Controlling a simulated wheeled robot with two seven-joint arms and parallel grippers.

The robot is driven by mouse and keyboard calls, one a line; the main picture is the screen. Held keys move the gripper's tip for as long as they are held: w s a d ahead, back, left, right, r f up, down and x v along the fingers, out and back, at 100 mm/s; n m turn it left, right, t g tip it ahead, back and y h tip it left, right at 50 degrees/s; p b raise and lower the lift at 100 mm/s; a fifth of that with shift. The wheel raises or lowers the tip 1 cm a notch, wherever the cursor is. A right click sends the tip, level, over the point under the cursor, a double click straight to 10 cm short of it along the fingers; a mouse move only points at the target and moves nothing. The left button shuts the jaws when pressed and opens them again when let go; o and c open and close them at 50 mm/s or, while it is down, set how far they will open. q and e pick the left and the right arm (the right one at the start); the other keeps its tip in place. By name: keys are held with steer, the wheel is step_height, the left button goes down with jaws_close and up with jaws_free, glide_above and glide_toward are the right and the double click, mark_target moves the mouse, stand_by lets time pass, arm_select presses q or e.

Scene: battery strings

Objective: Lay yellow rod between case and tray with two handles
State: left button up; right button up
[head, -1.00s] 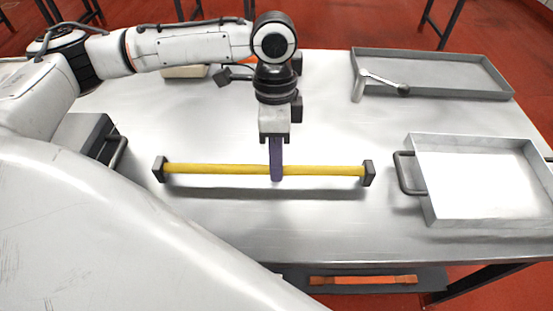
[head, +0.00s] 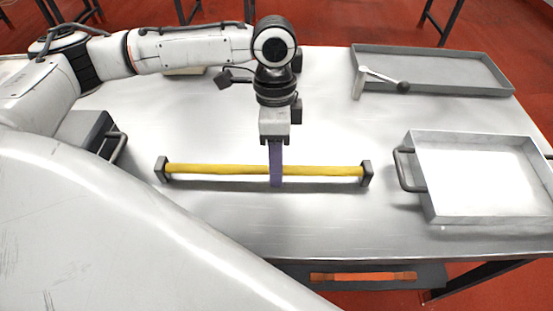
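The yellow rod (head: 220,169) with dark square end blocks lies straight across the middle of the metal table, its shadow close below it. The grey case (head: 82,127) with a dark handle is at its left, partly hidden by my arm. The tray with two handles (head: 480,218) is at its right; its left handle shows whole, the other is at the picture edge. My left gripper (head: 276,170) points straight down at the rod's middle, with its near purple finger in front of the rod. The far finger and any gap are hidden. My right gripper is not in view.
A shallow grey tray (head: 440,88) with a grey handled tool (head: 380,79) at its left end stands at the back right. A dark panel with an orange strip (head: 363,278) is below the table's front edge. Table (head: 330,220) in front of the rod is bare.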

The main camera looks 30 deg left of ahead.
arm_select(q)
step_height(320, 180, up, 10)
steer(key=w+a+p, duration=0.1)
steer(key=shift+w+r, duration=0.15)
steer(key=shift+w, duration=0.1)
